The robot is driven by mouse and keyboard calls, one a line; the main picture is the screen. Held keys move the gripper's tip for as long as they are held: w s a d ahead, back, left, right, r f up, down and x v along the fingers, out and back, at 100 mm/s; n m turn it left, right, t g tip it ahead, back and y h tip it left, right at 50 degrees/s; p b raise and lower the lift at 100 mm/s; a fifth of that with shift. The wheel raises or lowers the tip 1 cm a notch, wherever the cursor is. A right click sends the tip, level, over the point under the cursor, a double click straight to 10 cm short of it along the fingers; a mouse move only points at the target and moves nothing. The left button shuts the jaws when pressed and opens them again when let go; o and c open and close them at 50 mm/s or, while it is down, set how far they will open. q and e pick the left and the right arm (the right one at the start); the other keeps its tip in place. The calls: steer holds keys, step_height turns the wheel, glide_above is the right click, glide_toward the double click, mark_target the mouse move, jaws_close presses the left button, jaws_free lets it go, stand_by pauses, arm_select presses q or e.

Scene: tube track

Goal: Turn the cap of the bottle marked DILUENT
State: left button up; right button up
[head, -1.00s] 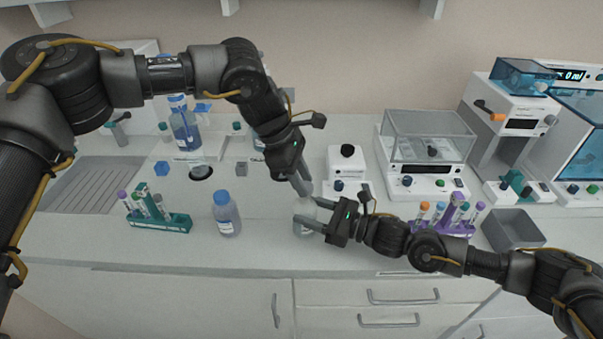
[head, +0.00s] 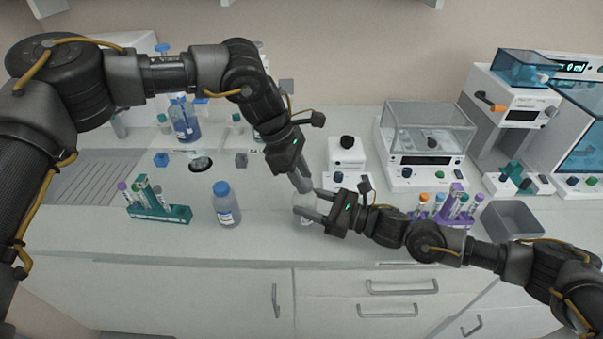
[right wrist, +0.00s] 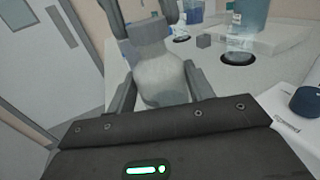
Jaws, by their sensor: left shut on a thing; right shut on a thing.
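My left gripper (head: 304,187) comes down from above and is shut on the cap. Its fingertips show at the cap at the top of the right wrist view.
A blue-capped bottle (head: 226,205) stands to the left. A green tube rack (head: 165,213) is further left, and a purple tube rack (head: 452,214) is right, behind my right arm. A small white device (head: 346,154) stands behind. A grey bin (head: 513,220) is at the right.

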arm_select(q)
steer(key=shift+f, duration=0.55)
stand_by(0.4)
steer(key=shift+m, duration=0.3)
steer(key=m+g, duration=0.1)
steer(key=m, duration=0.2)
steer(key=m+g+y, duration=0.1)
steer(key=m, duration=0.1)
steer(key=shift+w+d+f+m, duration=0.1)
steer(key=shift+w+m, duration=0.1)
steer(key=shift+m, duration=0.2)
steer(key=m, duration=0.2)
steer(key=m+g+y, duration=0.1)
steer(key=m, duration=0.1)
steer(key=m+y, duration=0.1)
steer(key=shift+d+m, duration=0.35)
steer(key=shift+m, duration=0.05)
steer(key=shift+w+a+m+g+y, duration=0.1)
steer(key=shift+m+g+y, duration=0.3)
steer(key=shift+m, duration=0.3)
steer(key=o, duration=0.9)
steer(key=shift+o, duration=0.2)
